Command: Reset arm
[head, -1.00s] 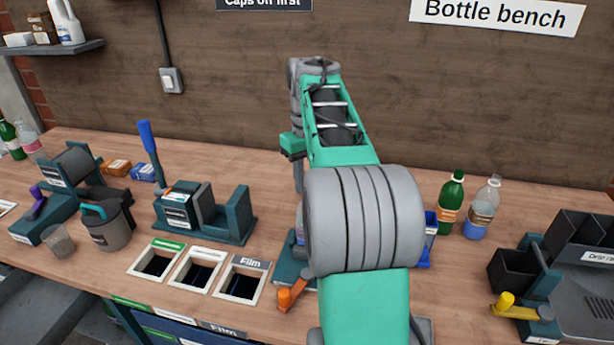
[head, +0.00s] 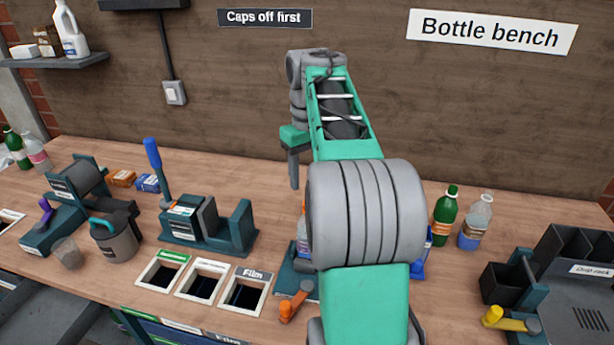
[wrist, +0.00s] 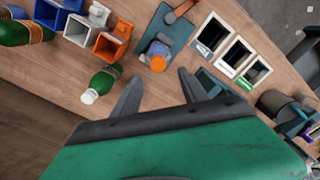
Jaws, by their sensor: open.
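My green and grey arm reaches up and forward over the bench in the head view. My gripper (wrist: 158,88) is open and empty in the wrist view, its two dark fingers apart above the bench top. In the head view only part of the gripper (head: 294,168) shows below the arm's far end, left of it. A bottle with an orange cap (wrist: 158,62) stands in a teal fixture just beyond the fingers.
Three framed bin openings (head: 203,280) sit at the bench front. A press with a blue lever (head: 153,155) stands behind them. A green bottle (head: 446,215) and a clear bottle (head: 476,222) stand right of my arm. A drip rack (head: 575,285) is at the right.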

